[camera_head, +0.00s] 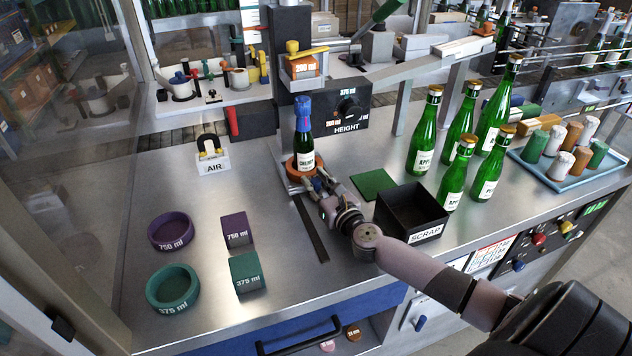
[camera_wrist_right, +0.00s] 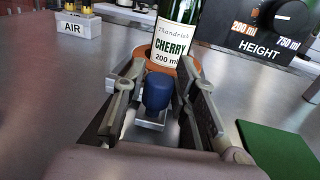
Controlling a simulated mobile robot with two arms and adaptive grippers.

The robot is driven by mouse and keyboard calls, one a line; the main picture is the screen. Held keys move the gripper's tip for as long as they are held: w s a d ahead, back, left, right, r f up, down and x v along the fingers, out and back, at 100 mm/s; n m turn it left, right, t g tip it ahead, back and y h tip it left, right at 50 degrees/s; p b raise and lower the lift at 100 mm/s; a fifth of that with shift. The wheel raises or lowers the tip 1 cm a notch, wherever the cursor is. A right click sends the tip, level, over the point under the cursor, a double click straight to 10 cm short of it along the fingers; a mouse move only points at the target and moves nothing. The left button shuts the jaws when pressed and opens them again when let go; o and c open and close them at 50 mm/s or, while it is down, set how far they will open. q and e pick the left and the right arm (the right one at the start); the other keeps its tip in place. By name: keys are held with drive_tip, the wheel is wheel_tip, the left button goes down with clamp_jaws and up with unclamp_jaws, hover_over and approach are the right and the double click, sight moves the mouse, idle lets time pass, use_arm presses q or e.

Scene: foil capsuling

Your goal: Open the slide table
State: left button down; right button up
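The slide table (camera_head: 291,180) is the small metal carriage at the foot of the machine column. It carries an orange ring holder (camera_wrist_right: 194,72), in which a green cherry bottle (camera_head: 304,143) with a blue cap stands upright. A dark straight track (camera_head: 309,230) runs from it towards the front. A blue knob (camera_wrist_right: 157,95) sits at the front of the carriage. My right gripper (camera_head: 320,186) is low in front of the carriage, its fingers on either side of the knob. In the wrist view small gaps show between fingers and knob. My left gripper is not in view.
A black scrap bin (camera_head: 411,212) and a green pad (camera_head: 373,184) lie right of the track. Several green bottles (camera_head: 422,135) stand behind the bin. Purple (camera_head: 170,232) and teal (camera_head: 172,288) rings and two blocks (camera_head: 246,272) are at left. The front strip is mostly clear.

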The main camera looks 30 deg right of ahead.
clamp_jaws()
idle(0.4)
drive_tip(key=shift+s, duration=0.1)
